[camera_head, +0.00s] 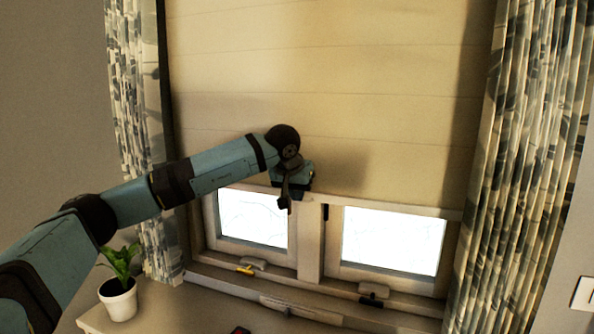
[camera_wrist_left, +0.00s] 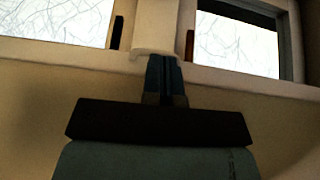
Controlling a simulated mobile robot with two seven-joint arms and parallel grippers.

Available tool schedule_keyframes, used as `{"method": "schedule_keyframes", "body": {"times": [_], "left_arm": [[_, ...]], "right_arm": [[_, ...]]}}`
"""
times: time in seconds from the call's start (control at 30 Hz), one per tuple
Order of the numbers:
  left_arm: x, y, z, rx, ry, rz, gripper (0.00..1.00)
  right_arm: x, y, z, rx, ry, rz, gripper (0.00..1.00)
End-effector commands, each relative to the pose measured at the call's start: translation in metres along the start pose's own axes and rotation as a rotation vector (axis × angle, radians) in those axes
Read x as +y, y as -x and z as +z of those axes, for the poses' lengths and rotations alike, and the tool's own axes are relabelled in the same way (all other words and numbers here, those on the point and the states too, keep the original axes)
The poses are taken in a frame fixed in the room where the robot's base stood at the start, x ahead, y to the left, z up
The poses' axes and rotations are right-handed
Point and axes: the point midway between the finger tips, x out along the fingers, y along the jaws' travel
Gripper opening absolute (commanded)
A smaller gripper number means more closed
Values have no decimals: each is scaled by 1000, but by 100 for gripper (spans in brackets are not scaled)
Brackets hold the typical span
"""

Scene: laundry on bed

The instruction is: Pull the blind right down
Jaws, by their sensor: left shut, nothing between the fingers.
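The cream blind (camera_head: 330,75) hangs over most of the window, and its bottom rail (camera_head: 395,209) crosses above two bright panes. My left gripper (camera_head: 285,203) is in front of the blind's lower edge, left of the middle. Its fingers are shut with nothing between them. The left wrist view shows the shut fingers (camera_wrist_left: 166,75) pointing at the rail (camera_wrist_left: 75,62), with the blind (camera_wrist_left: 35,115) filling the lower part. I cannot tell whether the fingertips touch the rail. My right gripper is out of view.
Patterned curtains hang at the left (camera_head: 135,120) and right (camera_head: 520,150) of the window. Bare panes (camera_head: 392,240) and a sill (camera_head: 235,285) lie below the blind. A potted plant (camera_head: 119,302) stands at the lower left, near my left arm.

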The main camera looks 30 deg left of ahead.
Motion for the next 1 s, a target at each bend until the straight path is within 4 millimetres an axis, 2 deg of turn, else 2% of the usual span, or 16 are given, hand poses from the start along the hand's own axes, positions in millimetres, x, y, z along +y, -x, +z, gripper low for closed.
{"method": "schedule_keyframes", "body": {"times": [0.03, 0.2, 0.4, 0.5, 0.7, 1.0], "left_arm": [[-1, -25, 15, -5, -1, -2, 0], [-2, -76, 45, -4, -1, -2, 0], [-3, -127, 73, -2, -1, -2, 0], [-4, -146, 84, -2, -1, -2, 0], [-4, -170, 98, 0, 0, -2, 0], [-4, -181, 104, 1, 0, -1, 0]], "right_arm": [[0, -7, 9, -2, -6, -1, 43], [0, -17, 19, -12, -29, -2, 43], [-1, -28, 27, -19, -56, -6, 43], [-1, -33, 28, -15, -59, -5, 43], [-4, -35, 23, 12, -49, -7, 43], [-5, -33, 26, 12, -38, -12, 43]]}}
